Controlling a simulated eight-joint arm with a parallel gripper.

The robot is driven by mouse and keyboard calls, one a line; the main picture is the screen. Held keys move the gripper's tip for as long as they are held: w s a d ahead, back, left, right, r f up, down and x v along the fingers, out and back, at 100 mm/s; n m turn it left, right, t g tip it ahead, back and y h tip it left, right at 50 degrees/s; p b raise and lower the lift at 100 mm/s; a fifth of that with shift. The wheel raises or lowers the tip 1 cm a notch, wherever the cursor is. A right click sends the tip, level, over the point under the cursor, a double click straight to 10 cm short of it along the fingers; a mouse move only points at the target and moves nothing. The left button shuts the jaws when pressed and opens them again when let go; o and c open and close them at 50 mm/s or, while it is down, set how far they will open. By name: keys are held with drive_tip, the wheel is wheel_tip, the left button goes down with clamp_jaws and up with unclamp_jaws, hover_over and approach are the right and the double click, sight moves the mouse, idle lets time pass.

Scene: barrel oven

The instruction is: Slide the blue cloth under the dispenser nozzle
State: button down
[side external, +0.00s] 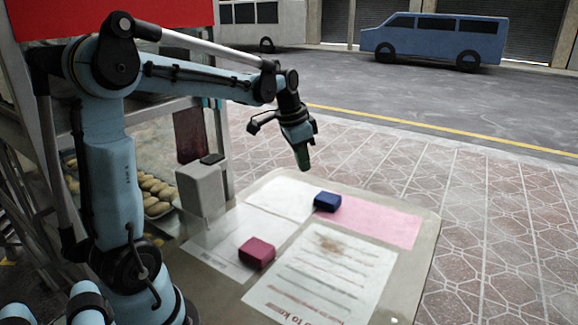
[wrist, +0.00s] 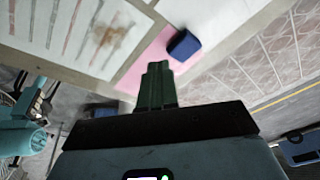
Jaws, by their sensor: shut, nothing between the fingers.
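The blue cloth (side external: 327,201), a small folded block, lies on the tabletop at the edge of a pink sheet; it also shows in the wrist view (wrist: 184,45). My gripper (side external: 303,165) is shut and empty, pointing down above the table, up and left of the blue cloth and apart from it. In the wrist view its green fingers (wrist: 157,72) are together, just below and left of the cloth. A grey box (side external: 202,190) with a dark top, apparently the dispenser, stands at the table's left side; I cannot make out its nozzle.
A magenta folded cloth (side external: 257,252) lies near the table's left middle. A printed sheet with a brown stain (side external: 325,275) covers the front, and a pink sheet (side external: 385,222) the right. The tabletop (side external: 428,235) ends at the paved ground. Trays of buns (side external: 152,190) sit behind glass.

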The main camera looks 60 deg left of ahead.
sight(330, 197)
drive_tip(key=shift+m+g+h, duration=0.4)
drive_tip(key=shift+m+g, duration=0.2)
drive_tip(key=a+f, duration=0.2)
drive_tip(key=f, duration=0.2)
drive_tip(key=a+f, duration=0.3)
drive_tip(key=f, duration=0.1)
drive_tip(key=a+f, duration=0.2)
drive_tip(key=f, duration=0.2)
drive_tip(key=shift+w+a, duration=0.15)
drive_tip(key=shift+w, duration=0.1)
drive_tip(key=shift+f, duration=0.2)
drive_tip(key=w+d, duration=0.1)
drive_tip(key=w, duration=0.2)
drive_tip(key=w+d, duration=0.1)
drive_tip(key=w, duration=0.3)
drive_tip(key=w+d, duration=0.2)
drive_tip(key=w, duration=0.2)
drive_tip(key=shift+w, duration=0.2)
drive_tip(key=shift+f, duration=0.8)
drive_tip(key=shift+s, duration=0.1)
